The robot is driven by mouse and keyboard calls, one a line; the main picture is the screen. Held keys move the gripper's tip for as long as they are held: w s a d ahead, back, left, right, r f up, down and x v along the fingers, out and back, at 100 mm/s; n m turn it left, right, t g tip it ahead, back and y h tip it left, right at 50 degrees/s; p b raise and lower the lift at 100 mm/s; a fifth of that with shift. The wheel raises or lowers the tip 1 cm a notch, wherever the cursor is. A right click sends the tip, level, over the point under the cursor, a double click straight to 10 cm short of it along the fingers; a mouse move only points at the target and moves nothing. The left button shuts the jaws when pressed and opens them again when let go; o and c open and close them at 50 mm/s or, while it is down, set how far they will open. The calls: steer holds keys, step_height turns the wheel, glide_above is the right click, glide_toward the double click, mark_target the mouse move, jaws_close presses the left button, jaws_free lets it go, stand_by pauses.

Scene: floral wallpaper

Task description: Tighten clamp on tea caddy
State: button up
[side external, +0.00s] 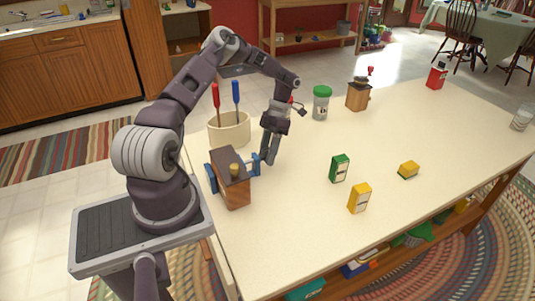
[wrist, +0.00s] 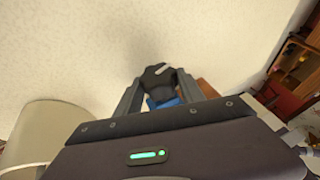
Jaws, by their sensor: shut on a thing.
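The tea caddy (side external: 236,190) is a brown wooden box with a dark top and a brass-coloured knob, near the table's left edge. A blue clamp (side external: 211,180) spans it, with a blue part showing on each side. My gripper (side external: 269,158) points down at the caddy's right side, by the clamp's right end. In the wrist view, its fingers are shut on the clamp's black knob (wrist: 157,78), which has a pale mark. Blue of the clamp and a little brown wood (wrist: 207,89) show behind it. The clamp's jaw contact with the caddy is unclear.
A cream crock (side external: 229,132) with red-handled and blue-handled tools stands close behind the caddy. A green-lidded jar (side external: 321,105) and a wooden grinder (side external: 358,97) stand farther back. Green (side external: 340,169) and yellow (side external: 360,198) boxes stand to the right. The table's middle is mostly clear.

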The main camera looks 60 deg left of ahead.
steer(key=m+h, duration=0.1)
steer(key=h, duration=0.3)
steer(key=shift+a+f+h, duration=0.1)
steer(key=shift+a+h, duration=0.05)
steer(key=shift+h, duration=0.15)
steer(key=shift+h, duration=0.3)
stand_by(0.3)
steer(key=o, duration=1.4)
